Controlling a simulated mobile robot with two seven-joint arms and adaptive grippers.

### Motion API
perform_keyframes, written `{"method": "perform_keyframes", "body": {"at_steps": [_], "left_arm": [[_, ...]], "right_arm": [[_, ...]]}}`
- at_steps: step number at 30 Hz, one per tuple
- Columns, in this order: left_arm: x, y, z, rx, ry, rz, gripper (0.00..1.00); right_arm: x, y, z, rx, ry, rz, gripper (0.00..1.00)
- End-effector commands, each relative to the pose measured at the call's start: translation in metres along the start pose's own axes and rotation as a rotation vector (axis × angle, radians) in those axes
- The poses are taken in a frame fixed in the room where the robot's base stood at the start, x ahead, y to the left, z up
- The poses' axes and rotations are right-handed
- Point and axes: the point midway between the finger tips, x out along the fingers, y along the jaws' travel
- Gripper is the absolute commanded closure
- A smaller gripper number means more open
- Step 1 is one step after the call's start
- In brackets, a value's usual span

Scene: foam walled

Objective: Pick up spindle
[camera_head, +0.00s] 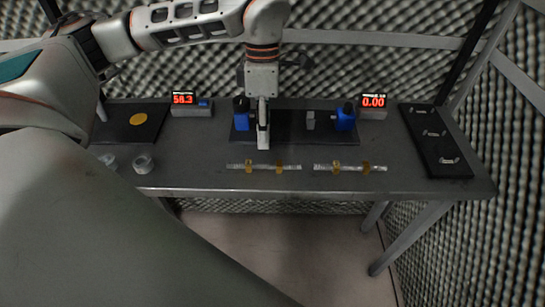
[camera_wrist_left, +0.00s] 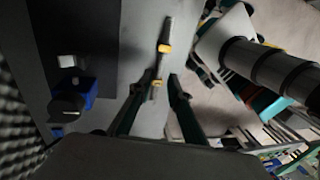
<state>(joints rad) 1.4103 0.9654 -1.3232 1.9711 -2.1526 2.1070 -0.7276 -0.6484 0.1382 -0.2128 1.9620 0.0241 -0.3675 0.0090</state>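Two silver rod-like spindles with yellow collars lie on the grey table, a left spindle (camera_head: 264,167) and a right spindle (camera_head: 350,168). My left gripper (camera_head: 263,145) points down above the table, just behind the left spindle in the head view. In the left wrist view its two dark fingers (camera_wrist_left: 157,80) are spread apart. A spindle (camera_wrist_left: 161,62) shows between and beyond the fingertips, with no visible contact. My right gripper is not in view.
Blue devices (camera_head: 241,113) (camera_head: 344,118) and a small grey block (camera_head: 310,120) stand on black mats behind the spindles. Digital displays (camera_head: 190,105) (camera_head: 373,105) stand behind. Clear cups (camera_head: 143,164) are at left; a dark board (camera_head: 436,142) is at right. Foam walls surround the table.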

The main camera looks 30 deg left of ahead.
Motion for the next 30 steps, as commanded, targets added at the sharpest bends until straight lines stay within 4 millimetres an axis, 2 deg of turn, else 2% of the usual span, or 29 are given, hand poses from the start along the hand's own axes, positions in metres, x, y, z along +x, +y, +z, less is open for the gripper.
{"method": "perform_keyframes", "body": {"at_steps": [18,27,30], "left_arm": [[0.072,0.001,0.002,-0.001,0.002,-0.003,0.82],[0.076,0.001,0.003,-0.001,0.0,-0.001,0.82],[0.076,0.001,0.003,-0.001,0.0,-0.001,1.0]], "right_arm": [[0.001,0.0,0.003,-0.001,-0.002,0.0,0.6],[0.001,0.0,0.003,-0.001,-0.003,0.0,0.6],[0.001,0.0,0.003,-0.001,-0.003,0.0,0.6]]}}
